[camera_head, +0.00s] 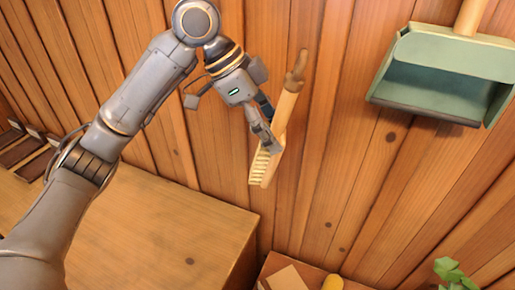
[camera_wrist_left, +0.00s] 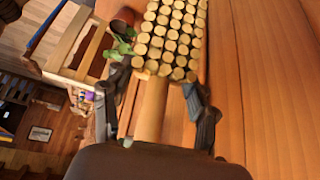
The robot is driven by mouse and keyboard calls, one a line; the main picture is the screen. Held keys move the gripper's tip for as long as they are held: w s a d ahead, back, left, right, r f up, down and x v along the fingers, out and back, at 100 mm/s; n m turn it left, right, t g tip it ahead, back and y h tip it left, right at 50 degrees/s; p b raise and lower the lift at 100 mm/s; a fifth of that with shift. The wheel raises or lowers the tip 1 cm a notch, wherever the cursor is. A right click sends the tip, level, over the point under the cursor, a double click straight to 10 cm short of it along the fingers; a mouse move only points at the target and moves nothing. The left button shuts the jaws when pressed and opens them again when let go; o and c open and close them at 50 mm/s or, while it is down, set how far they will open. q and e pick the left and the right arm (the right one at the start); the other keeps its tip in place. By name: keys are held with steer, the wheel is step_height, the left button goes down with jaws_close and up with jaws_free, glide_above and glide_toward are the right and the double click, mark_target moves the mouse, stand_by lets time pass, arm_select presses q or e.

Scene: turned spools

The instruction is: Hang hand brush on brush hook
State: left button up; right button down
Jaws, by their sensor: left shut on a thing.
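The hand brush (camera_head: 283,112) is pale wood with light bristles. It hangs tilted in front of the plank wall, bristles at the lower left and handle up to the right. My left gripper (camera_head: 267,128) is shut on it near the bristle head. In the left wrist view the tufted head of the hand brush (camera_wrist_left: 170,40) is at the top, its handle running down between the fingers of my left gripper (camera_wrist_left: 152,112). A dark brown peg-like piece (camera_head: 296,67), which looks like the brush hook, shows at the handle's upper end. I cannot tell whether they touch. My right gripper is out of view.
A green dustpan (camera_head: 440,62) hangs on the wall at the right. A wooden cabinet top (camera_head: 160,225) lies below my left arm. A lower surface with a pale flat piece (camera_head: 287,278) and a yellow item (camera_head: 333,282) is at the bottom. A green plant (camera_head: 452,270) stands lower right.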

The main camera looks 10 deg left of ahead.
arm_select(q)
steer(key=s+d+r+n+t+p, duration=0.2)
steer(key=d+r+n+t+p, duration=0.15)
steer(key=r, duration=0.65)
steer(key=s+d+r+n+t+p, duration=0.25)
steer(key=r+n, duration=0.25)
steer(key=r, duration=0.5)
steer(key=w+d, duration=0.1)
steer(key=w, duration=0.5)
steer(key=shift+w, duration=0.25)
steer(key=shift+w+d+f, duration=0.1)
steer(key=shift+w+d, duration=0.1)
steer(key=shift+w, duration=0.35)
steer(key=shift+c, duration=0.6)
steer(key=shift+w+d+f+p, duration=0.1)
steer(key=shift+w+f+p, duration=0.3)
steer(key=shift+w+f, duration=0.2)
steer(key=shift+w, duration=0.1)
